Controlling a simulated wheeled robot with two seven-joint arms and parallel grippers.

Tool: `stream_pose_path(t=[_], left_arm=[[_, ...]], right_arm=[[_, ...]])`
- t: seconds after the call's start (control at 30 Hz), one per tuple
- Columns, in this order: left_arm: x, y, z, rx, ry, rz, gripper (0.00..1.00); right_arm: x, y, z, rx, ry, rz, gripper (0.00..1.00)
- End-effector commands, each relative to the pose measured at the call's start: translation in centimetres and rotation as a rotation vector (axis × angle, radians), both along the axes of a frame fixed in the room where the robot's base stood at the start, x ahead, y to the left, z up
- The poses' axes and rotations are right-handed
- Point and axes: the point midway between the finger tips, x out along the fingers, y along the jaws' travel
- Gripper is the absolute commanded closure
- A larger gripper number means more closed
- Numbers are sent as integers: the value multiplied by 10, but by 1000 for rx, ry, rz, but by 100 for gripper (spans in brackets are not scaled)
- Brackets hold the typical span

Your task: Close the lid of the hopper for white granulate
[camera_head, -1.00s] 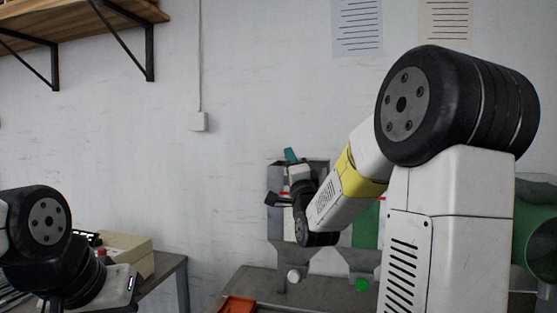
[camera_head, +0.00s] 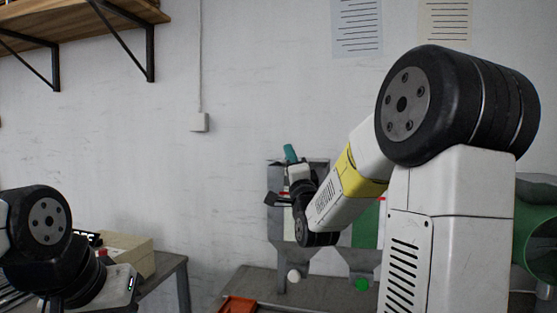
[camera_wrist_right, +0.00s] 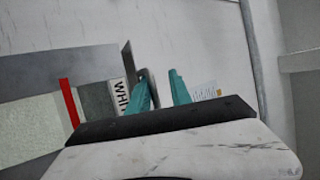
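The white-granulate hopper (camera_head: 276,222) stands against the wall with a white ball-shaped part (camera_head: 294,275) at its foot. In the right wrist view its label (camera_wrist_right: 120,97) shows the letters "WHI". My right gripper (camera_head: 290,154) is at the top of this hopper. In the right wrist view its teal fingers (camera_wrist_right: 160,92) stand apart. A narrow grey plate edge (camera_wrist_right: 150,86) shows by the left finger; I cannot tell if they touch. A dark upright plate (camera_wrist_right: 128,64) stands left of the fingers, possibly the lid. My forearm hides much of the hopper.
A second hopper with a green window (camera_head: 366,225) and green ball-shaped part (camera_head: 361,284) stands to the right, partly behind my arm. An orange-red tray (camera_head: 238,305) lies at the front of the bench. A green round machine part (camera_head: 537,240) is at far right.

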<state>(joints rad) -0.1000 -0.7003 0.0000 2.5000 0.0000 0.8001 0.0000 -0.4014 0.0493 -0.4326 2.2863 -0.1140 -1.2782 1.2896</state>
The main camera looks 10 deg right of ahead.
Motion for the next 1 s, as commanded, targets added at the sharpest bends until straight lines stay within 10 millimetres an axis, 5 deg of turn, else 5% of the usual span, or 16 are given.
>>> stream_pose_path(t=[0.37,1.0], left_arm=[[0,0,0,0,0,0,100],[0,0,0,0,0,0,100]], right_arm=[[1,0,-5,-2,8,1,69],[-15,-13,-46,-2,11,-3,69]])
